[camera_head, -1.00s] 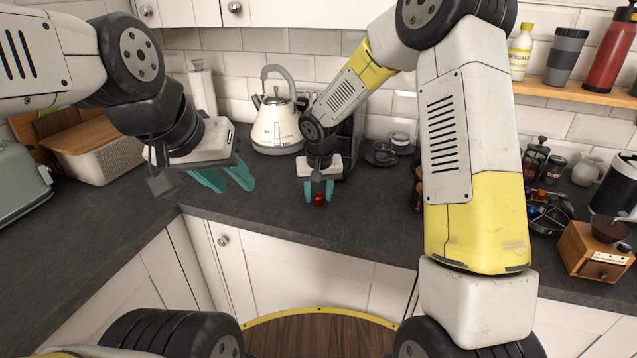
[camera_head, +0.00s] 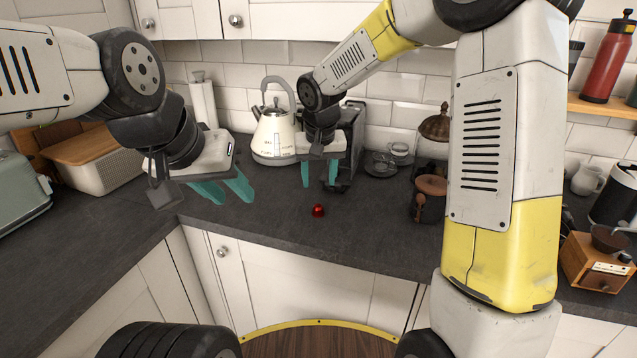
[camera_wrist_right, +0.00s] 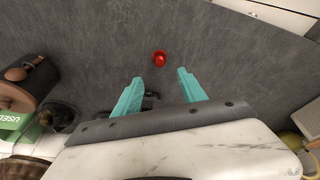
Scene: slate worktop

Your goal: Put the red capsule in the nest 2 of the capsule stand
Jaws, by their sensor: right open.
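The red capsule (camera_head: 318,210) sits on the dark worktop, near its front edge. It also shows in the right wrist view (camera_wrist_right: 159,59), beyond the fingertips and clear of them; I cannot tell for sure whether it is upright or tipped. My right gripper (camera_head: 319,186) is open and empty, above and behind the capsule, its teal fingers apart (camera_wrist_right: 156,88). My left gripper (camera_head: 232,197) hangs above the worktop at the left, its teal fingers apart and nothing between them. The capsule stand is not visible now; my right arm covers part of the right side.
A cream kettle (camera_head: 273,136) and a dark machine (camera_head: 350,140) stand behind my right gripper. A dark canister with a brown lid (camera_head: 428,199) stands to the right, and a wooden grinder (camera_head: 597,262) further right.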

